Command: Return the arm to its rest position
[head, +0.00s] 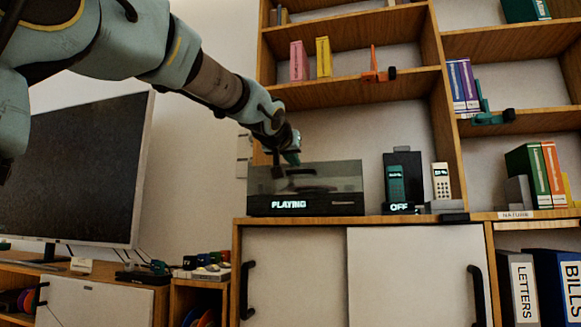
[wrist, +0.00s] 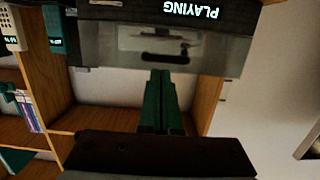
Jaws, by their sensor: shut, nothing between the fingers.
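My arm reaches in from the upper left of the head view, and my gripper (head: 291,152) is at its end, by the top of a dark player with a see-through cover (head: 348,176). The player's front reads "PLAYING". In the wrist view my gripper's green fingers (wrist: 160,85) are together with nothing between them. They point at the player (wrist: 215,45), which shows upside down. I cannot tell whether the fingertips touch its cover.
The player stands on a cabinet with sliding doors (head: 415,275). To its right are a phone stand reading "OFF" (head: 399,208) and a pale handset (head: 440,180). Shelves (head: 350,100) rise behind. A large screen (head: 75,170) stands at left, below my arm.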

